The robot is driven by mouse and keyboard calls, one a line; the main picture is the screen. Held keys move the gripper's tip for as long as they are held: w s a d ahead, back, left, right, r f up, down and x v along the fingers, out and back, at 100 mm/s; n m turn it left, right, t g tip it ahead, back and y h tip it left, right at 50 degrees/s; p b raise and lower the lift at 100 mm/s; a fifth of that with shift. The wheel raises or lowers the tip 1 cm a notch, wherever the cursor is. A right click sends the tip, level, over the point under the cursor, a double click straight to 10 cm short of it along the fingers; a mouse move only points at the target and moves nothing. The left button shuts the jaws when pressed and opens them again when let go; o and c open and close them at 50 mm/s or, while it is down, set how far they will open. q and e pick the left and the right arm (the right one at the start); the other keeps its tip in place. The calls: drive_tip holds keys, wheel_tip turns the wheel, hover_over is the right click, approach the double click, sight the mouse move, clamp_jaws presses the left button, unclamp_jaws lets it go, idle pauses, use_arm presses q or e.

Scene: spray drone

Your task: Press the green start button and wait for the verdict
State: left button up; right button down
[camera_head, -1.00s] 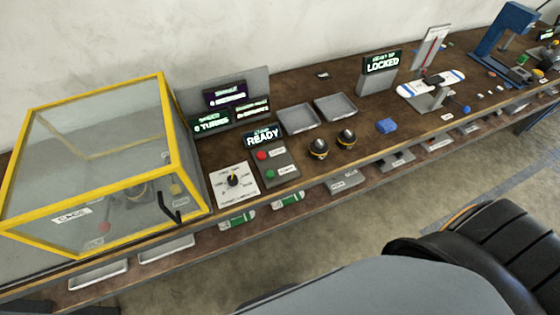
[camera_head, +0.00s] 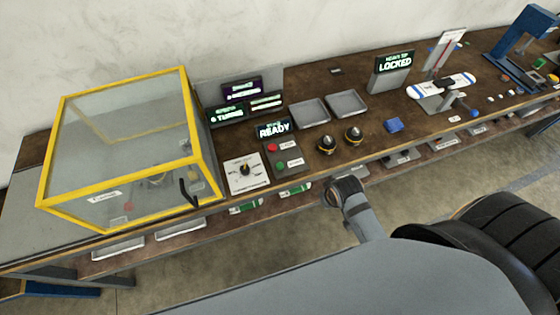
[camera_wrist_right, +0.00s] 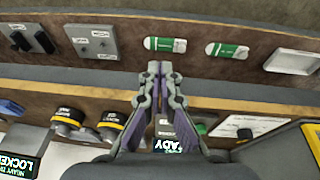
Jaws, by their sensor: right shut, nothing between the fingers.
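The green start button (camera_head: 280,165) sits on a small grey panel (camera_head: 289,160) below a red button (camera_head: 272,148). The display (camera_head: 273,129) at the panel's back reads READY. My right gripper (camera_wrist_right: 159,68) shows in the right wrist view, shut and empty. In that view the READY display (camera_wrist_right: 168,146) appears upside down, partly behind the fingers, and the green button (camera_wrist_right: 201,128) is just right of them. The fingers look apart from the button. In the head view, part of my arm shows in front of the bench; the fingers do not. My left gripper is not in view.
A yellow-framed clear enclosure (camera_head: 118,204) stands left of a dial plate (camera_head: 246,175). Two black-and-yellow knobs (camera_head: 327,144) and grey trays (camera_head: 309,112) are to the panel's right. A lower shelf (camera_head: 222,216) runs under the bench edge.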

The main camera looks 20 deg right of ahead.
drive_tip(key=w+a+r+t+y, duration=0.1)
drive_tip(key=w+a+r, duration=0.2)
drive_tip(key=r, duration=0.5)
wheel_tip(320, 180, up, 3)
drive_tip(key=m+t+y+p, duration=0.1)
drive_tip(key=m+t+y, duration=0.15)
drive_tip(key=y, duration=0.25)
hover_over(282, 166)
drive_tip(key=shift+r, duration=0.25)
drive_tip(key=shift+s, duration=0.1)
wheel_tip(282, 166, down, 7)
drive_tip(key=b, duration=0.8)
drive_tip(key=shift+f+b, duration=0.3)
drive_tip(key=shift+f, duration=0.6)
drive_tip(key=shift+f, duration=0.2)
